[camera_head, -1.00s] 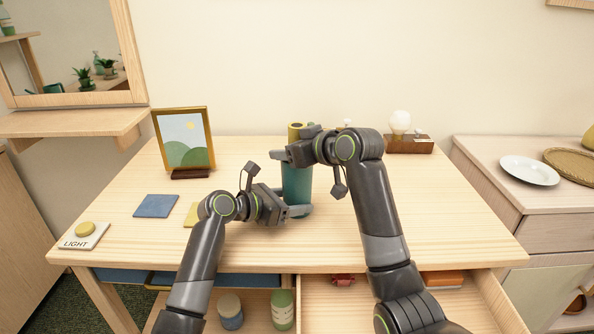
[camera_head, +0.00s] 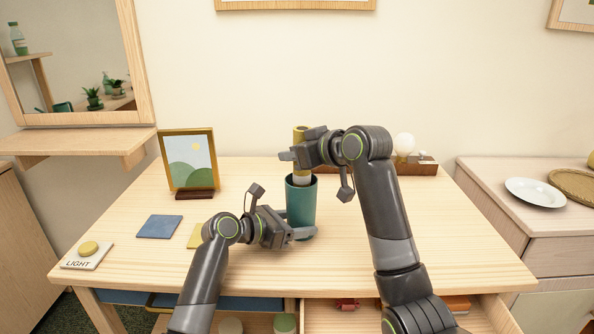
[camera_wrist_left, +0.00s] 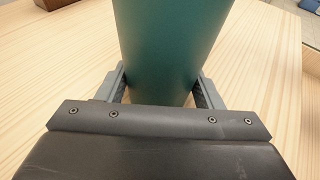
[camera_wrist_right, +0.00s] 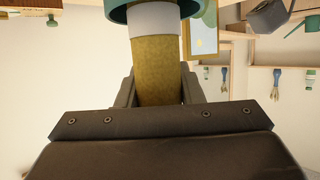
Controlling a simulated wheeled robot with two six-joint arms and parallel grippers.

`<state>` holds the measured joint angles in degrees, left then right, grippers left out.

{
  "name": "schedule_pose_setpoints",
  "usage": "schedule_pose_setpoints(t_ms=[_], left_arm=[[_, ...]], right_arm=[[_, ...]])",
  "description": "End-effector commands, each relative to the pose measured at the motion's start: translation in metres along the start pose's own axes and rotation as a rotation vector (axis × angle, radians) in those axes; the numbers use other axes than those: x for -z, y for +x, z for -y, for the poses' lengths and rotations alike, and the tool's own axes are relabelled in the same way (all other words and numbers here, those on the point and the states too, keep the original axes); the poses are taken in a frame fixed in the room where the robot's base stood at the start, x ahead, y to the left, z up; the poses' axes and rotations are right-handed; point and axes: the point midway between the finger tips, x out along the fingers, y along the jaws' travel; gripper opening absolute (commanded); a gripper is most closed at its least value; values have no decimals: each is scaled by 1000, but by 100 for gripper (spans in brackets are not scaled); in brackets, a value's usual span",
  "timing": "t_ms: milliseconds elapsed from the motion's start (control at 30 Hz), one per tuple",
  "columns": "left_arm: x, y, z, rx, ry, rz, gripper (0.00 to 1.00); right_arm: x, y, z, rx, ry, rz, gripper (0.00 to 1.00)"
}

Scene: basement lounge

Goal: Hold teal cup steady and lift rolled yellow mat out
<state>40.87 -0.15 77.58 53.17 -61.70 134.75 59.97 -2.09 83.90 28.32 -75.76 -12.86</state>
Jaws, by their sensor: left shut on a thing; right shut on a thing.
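The teal cup (camera_head: 301,205) stands upright on the wooden table. My left gripper (camera_head: 300,234) is shut around its lower part, and the left wrist view shows the cup (camera_wrist_left: 172,40) between both fingers. The rolled yellow mat (camera_head: 300,134) stands upright above the cup, with a white band (camera_head: 302,180) near its lower end at the cup's rim. My right gripper (camera_head: 290,156) is shut on the mat. In the right wrist view the mat (camera_wrist_right: 160,72) is between the fingers, its banded end at the cup's opening (camera_wrist_right: 118,12). Whether its lower tip is still inside is hidden.
A picture frame (camera_head: 189,162) stands at the back left. A bulb on a wooden base (camera_head: 410,167) is behind my right arm. The table's right side is clear.

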Motion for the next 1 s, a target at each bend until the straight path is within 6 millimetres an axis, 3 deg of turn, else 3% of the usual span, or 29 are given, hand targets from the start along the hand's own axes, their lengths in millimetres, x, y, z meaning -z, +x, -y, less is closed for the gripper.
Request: schedule_pose_setpoints(t_ms=[100, 233, 600, 633, 800, 1000], left_arm=[[1, 0, 0, 0, 0, -1, 40], [1, 0, 0, 0, 0, -1, 40], [1, 0, 0, 1, -1, -2, 40], [1, 0, 0, 1, -1, -2, 62], [1, 0, 0, 1, -1, -2, 84], [1, 0, 0, 1, -1, -1, 86]], right_arm=[[24, -10, 0, -2, -3, -3, 10], [41, -17, 0, -1, -2, -3, 10], [50, -21, 0, 0, -1, -3, 10], [50, -21, 0, 0, -1, -3, 10], [50, -21, 0, 0, -1, -3, 10], [50, -21, 0, 0, -1, -3, 10]])
